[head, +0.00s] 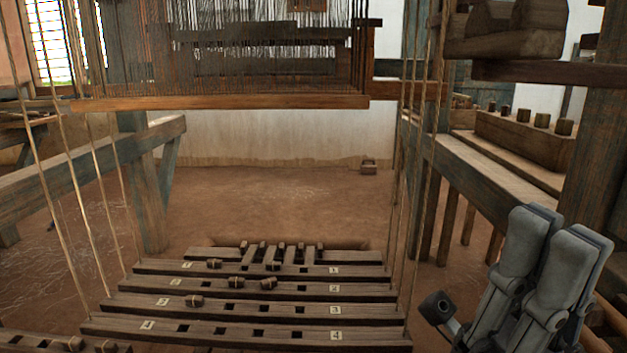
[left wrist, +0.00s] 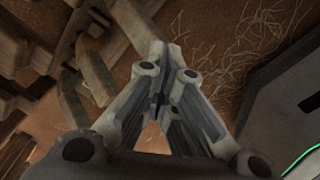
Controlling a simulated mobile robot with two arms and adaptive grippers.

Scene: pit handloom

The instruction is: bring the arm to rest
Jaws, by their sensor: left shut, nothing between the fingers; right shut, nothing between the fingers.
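My right gripper (head: 535,265) is at the lower right of the head view, in front of the loom's right side beam. Its grey fingers point up and lie close together, shut with nothing between them. My left gripper (left wrist: 163,60) fills the middle of the left wrist view. Its fingers meet at the tips over the brown floor, shut and empty. The left gripper does not show in the head view.
Numbered wooden bars (head: 250,309) with square holes and small pegs lie low in front. Cords hang on both sides. The heddle frame's lower bar (head: 220,102) crosses above. A peg block (head: 525,135) stands at right. Earthen floor (head: 280,205) behind the bars is clear.

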